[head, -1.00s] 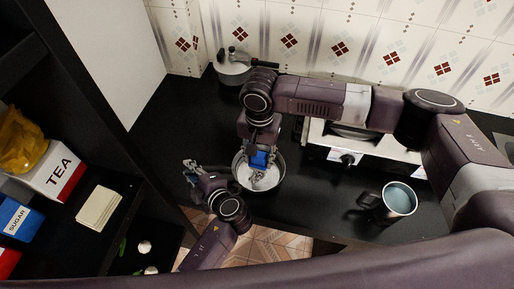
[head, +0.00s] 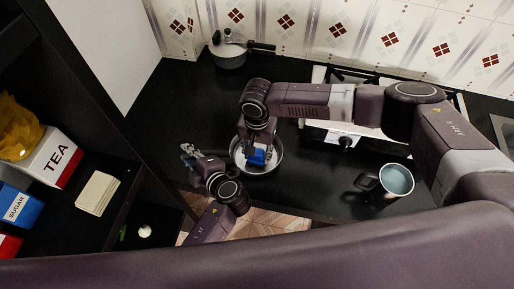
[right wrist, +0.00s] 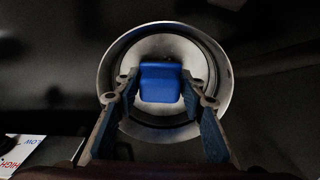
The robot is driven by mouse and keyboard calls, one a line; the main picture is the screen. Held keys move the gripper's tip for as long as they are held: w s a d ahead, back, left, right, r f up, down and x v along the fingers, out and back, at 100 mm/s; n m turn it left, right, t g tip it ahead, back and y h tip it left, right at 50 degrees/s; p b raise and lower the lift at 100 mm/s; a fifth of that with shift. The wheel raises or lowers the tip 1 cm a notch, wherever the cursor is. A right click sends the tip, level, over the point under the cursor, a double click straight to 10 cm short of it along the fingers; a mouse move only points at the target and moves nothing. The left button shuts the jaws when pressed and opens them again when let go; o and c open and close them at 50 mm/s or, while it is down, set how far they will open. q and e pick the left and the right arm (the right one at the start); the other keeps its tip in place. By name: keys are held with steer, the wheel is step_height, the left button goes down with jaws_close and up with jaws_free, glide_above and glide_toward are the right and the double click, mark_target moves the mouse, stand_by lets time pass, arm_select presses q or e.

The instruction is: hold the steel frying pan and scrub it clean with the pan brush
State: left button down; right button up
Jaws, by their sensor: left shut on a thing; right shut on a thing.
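The steel frying pan (head: 278,163) is a round silver pan above the dark counter near its front edge; it fills the middle of the right wrist view (right wrist: 222,62). My right gripper (head: 259,150) is over the pan, shut on the blue pan brush (head: 257,158). In the right wrist view the brush (right wrist: 160,82) sits between the two fingers, over the pan's inside; its bristles are hidden. My left gripper (head: 190,155) is at the pan's left, shut on the pan's handle, which is mostly hidden by the gripper.
A lidded pot (head: 228,56) stands at the back left. A stove (head: 335,133) is behind my right arm. A metal mug (head: 396,181) stands at the right front. A shelf at the left holds a tea box (head: 50,160) and a sugar box (head: 20,208). Counter between pan and mug is clear.

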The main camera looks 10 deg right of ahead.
steer(key=shift+w+d+f, duration=0.15)
steer(key=shift+w, duration=0.8)
steer(key=shift+w+d+f, duration=0.15)
steer(key=shift+w, duration=0.8)
steer(key=shift+c, duration=0.6)
steer(key=s, duration=0.4)
steer(key=shift+a, duration=0.3)
steer(key=shift+w+a, duration=0.3)
steer(key=shift+w, duration=0.25)
steer(key=shift+w+d, duration=0.2)
steer(key=shift+w, duration=1.15)
steer(key=shift+s, duration=0.3)
steer(key=shift+s+a, duration=0.25)
steer(key=shift+s, duration=0.9)
steer(key=r, duration=0.3)
steer(key=shift+s+r, duration=0.15)
steer(key=shift+s, duration=0.15)
steer(key=shift+r, duration=2.55)
